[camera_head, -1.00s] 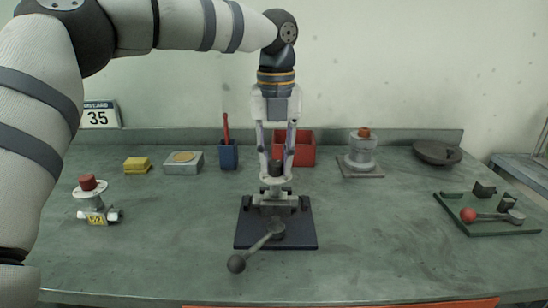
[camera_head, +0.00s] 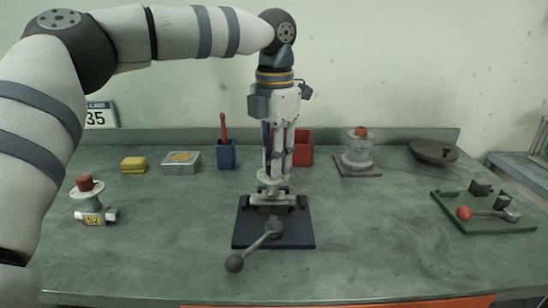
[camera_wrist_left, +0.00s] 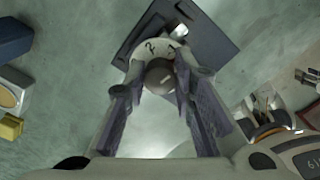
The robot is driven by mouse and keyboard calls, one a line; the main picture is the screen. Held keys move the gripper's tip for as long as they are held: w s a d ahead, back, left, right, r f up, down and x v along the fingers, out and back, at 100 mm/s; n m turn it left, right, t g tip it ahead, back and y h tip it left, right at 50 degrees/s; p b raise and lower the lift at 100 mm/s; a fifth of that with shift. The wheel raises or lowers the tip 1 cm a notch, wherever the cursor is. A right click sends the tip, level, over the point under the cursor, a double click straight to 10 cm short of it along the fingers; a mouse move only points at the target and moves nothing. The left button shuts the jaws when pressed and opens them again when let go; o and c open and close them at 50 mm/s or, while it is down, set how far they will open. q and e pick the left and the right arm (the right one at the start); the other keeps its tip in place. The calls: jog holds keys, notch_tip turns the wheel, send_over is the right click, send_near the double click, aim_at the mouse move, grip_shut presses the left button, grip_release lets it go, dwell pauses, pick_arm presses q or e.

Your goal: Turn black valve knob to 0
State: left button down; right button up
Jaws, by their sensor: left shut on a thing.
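The black valve knob (camera_wrist_left: 160,76) sits over a round white dial (camera_wrist_left: 150,50) in the left wrist view. The dial shows the numbers 2 and 3; its other marks are hidden. My left gripper (camera_wrist_left: 167,78) is shut on the knob, with one finger on each side. In the head view the left gripper (camera_head: 273,173) comes straight down on the valve from above, and its fingers mostly hide the knob. The pale dial rim (camera_head: 267,185) shows below the fingers. The valve is clamped in a vise on a dark blue base (camera_head: 301,238). My right gripper is not in view.
The vise's lever ends in a dark ball (camera_head: 234,263) toward the front. A red-capped valve (camera_head: 90,205) stands at left and a green plate (camera_head: 487,223) lies at right. A blue holder (camera_head: 226,154), red bin (camera_head: 304,150) and grey fixture (camera_head: 358,153) stand behind. The table between is clear.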

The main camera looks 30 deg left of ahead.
pick_arm(q)
jog(key=m, duration=0.5)
jog(key=shift+s+d, duration=0.1)
jog(key=shift+m, duration=0.3)
dwell(0.4)
jog(key=c, duration=1.3)
grip_release()
jog(key=shift+c, duration=0.2)
notch_tip(320, 180, up, 12)
